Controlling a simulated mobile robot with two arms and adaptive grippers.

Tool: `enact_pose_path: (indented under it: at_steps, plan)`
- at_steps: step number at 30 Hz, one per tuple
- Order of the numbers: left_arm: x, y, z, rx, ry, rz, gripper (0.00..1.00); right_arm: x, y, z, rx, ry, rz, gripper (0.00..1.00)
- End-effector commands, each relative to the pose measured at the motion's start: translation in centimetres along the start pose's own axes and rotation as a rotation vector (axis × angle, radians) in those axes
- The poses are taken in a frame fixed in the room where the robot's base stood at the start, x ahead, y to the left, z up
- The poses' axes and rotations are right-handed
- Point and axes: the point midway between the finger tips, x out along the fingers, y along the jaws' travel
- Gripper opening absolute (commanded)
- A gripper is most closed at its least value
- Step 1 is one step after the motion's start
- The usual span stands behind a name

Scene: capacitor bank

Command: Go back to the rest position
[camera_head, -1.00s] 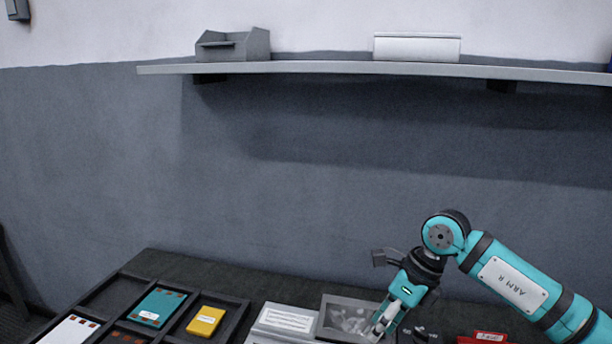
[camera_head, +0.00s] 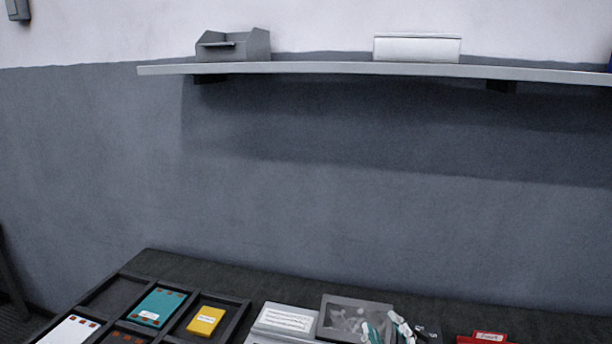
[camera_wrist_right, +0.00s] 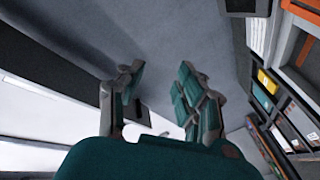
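My right gripper (camera_head: 388,329) shows only by its teal and grey fingers at the bottom edge of the head view, in front of the right side of a grey bin (camera_head: 335,304). In the right wrist view the same gripper (camera_wrist_right: 157,80) has its two fingers well apart, with nothing between them. The rest of the right arm is out of the head view. My left gripper is in neither view.
A black compartment tray (camera_head: 232,308) holds a teal box (camera_head: 158,306), a yellow box (camera_head: 206,320) and a white card (camera_head: 68,331). A labelled grey box (camera_head: 286,319) and a red item (camera_head: 482,338) are on the table. A shelf (camera_head: 330,67) spans the wall.

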Motion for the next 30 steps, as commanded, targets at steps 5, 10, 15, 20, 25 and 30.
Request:
enact_pose_path:
  at_steps: [5, 10, 15, 20, 25, 30]
  plan:
    - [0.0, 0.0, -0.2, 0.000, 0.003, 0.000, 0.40, -7.5, -4.1, 10.7, 0.255, -0.482, -0.136, 0.36]
    - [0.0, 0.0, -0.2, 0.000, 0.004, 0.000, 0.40, -14.7, -7.3, 15.5, 0.389, -0.788, -0.250, 0.36]
    - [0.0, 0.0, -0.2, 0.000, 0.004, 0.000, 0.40, -20.8, -9.6, 17.6, 0.472, -1.002, -0.343, 0.36]
    - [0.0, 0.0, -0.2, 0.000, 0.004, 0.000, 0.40, -25.9, -11.1, 18.3, 0.530, -1.166, -0.422, 0.36]
    - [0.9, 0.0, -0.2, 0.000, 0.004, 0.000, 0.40, -26.4, -14.1, 21.6, 0.539, -1.223, -0.453, 0.36]
    - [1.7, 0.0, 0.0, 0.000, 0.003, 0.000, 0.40, -25.7, -17.6, 25.9, 0.535, -1.238, -0.462, 0.36]
